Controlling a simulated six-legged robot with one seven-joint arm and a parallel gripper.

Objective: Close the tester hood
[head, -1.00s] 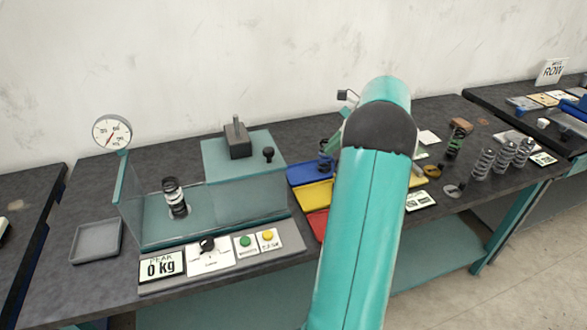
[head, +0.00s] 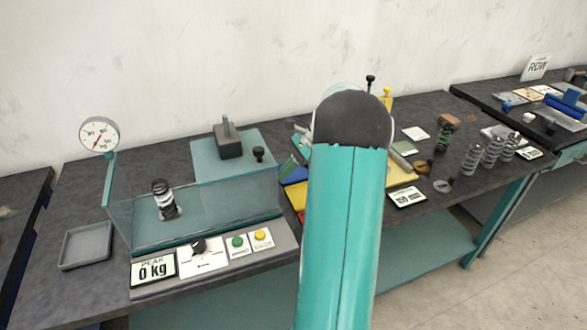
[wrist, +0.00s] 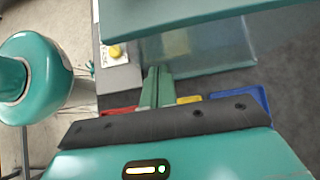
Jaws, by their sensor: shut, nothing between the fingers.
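The tester (head: 205,238) stands on the bench left of my arm, with clear side walls and a teal frame. A dark and silver spring (head: 163,198) stands inside its left part, and the top above the spring looks open. A teal plate (head: 205,170) with a black knob (head: 258,153) lies at the back right; I cannot tell whether it is part of the hood. In the wrist view, a clear panel (wrist: 215,50) with a teal edge lies just beyond my gripper (wrist: 156,75). My gripper is shut and empty near the tester's right end, apparently apart from the panel.
A control panel with a "0 kg" display (head: 152,270) and a yellow button (head: 260,235) runs along the tester's front. A dial gauge (head: 99,135) rises at left. Coloured bins (head: 293,176) lie beside my gripper. Several springs (head: 490,155) stand at right.

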